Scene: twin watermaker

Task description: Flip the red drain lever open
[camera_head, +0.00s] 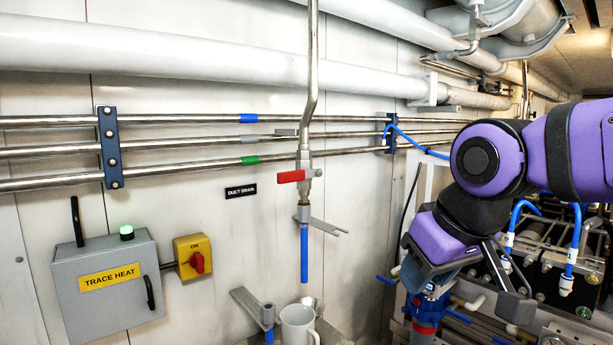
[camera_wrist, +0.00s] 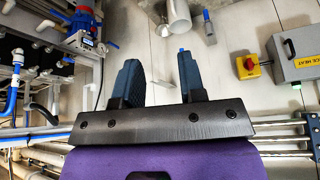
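The red drain lever (camera_head: 291,176) sits on a valve in the thin vertical drain pipe (camera_head: 312,60), beside the "DUCT DRAIN" label (camera_head: 241,191). The lever lies roughly level, sticking out to the left of the pipe. A blue tube (camera_head: 304,255) hangs below the valve. My gripper (camera_head: 462,288) is to the right of and below the lever, well apart from it and tilted downward. In the wrist view, my gripper (camera_wrist: 160,62) has its two dark fingers apart with nothing between them. I cannot make out the lever in the wrist view.
A metal bracket (camera_head: 328,227) juts out under the valve. A grey trace heat box (camera_head: 110,285) and a yellow switch (camera_head: 193,257) are at left. Pumps and hoses (camera_head: 570,250) crowd the right. Horizontal pipes (camera_head: 200,141) run behind.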

